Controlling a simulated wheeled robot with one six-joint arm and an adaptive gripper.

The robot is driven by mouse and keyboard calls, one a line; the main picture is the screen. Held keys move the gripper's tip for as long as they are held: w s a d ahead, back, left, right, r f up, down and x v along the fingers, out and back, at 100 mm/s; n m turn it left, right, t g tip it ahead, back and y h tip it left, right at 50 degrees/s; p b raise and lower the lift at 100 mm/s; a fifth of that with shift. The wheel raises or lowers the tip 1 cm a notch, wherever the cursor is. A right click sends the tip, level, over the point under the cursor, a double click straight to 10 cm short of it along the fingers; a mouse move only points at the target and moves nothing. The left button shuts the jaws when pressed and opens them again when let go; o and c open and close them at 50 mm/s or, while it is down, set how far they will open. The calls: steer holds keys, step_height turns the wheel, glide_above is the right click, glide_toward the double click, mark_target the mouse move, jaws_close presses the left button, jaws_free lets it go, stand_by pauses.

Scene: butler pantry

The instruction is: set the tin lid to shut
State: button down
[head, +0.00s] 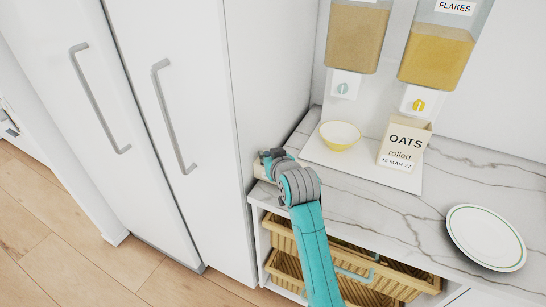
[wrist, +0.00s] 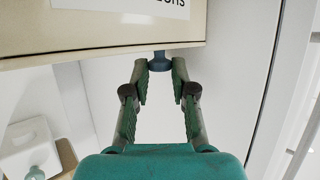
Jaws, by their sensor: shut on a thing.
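The cream tin (wrist: 100,28) fills the top of the wrist view, with part of a white label on the face that shows. A seam or edge runs across it just above its lower border, and a small blue-grey knob (wrist: 160,60) sticks out there. My gripper (wrist: 160,68) is shut on this knob, with its fingertips on either side of it. In the head view my gripper (head: 271,155) is at the counter's left end, and a small cream part of the tin (head: 261,168) shows beside it. My arm hides most of the tin, so the lid's angle cannot be told.
A tall white cabinet (head: 232,130) stands close on the left. On the marble counter (head: 400,210) are a yellow bowl (head: 340,135), an oats box (head: 404,145) and a plate (head: 486,237). Cereal dispensers (head: 357,35) hang above. Wicker baskets (head: 284,240) sit below. The counter's middle is clear.

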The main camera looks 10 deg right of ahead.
steer(key=c, duration=1)
jaws_free()
steer(key=shift+a, duration=0.1)
steer(key=v, duration=1.2)
steer(key=shift+s, duration=0.1)
